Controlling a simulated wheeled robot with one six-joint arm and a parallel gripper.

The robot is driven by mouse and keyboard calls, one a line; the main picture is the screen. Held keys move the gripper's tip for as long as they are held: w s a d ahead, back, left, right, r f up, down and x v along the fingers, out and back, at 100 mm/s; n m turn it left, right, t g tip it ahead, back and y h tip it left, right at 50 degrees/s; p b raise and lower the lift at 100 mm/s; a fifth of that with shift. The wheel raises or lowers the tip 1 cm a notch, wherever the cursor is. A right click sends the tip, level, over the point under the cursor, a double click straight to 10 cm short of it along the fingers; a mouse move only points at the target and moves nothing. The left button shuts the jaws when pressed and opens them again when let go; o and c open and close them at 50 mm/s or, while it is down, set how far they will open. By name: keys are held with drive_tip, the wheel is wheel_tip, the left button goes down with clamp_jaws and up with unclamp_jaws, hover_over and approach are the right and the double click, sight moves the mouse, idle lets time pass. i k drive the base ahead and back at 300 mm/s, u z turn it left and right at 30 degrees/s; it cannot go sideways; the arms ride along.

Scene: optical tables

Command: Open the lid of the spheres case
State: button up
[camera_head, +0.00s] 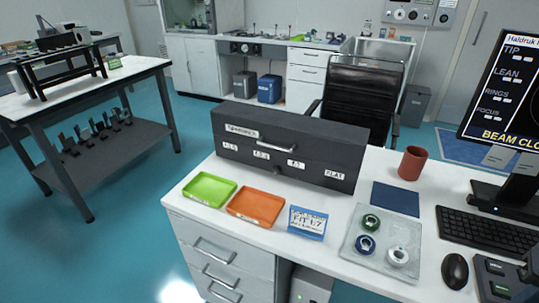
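The spheres case (288,145) is a long dark grey box on the white desk. A white label, too small to read surely, is at its upper left. Smaller white labels run along its front, the rightmost reading FLAT. The lid (300,126) is the upper part and looks shut. My gripper is not in view.
On the desk (335,208) are a green tray (209,190), an orange tray (255,206), a blue-white card (307,222), a glass plate with several rings (382,240), a red-brown cup (412,163), a keyboard (489,231), a mouse (455,271) and a monitor. A black chair (358,92) stands behind the case.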

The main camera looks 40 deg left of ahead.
sight(332, 143)
drive_tip(key=k, duration=0.25)
drive_tip(key=u, duration=0.85)
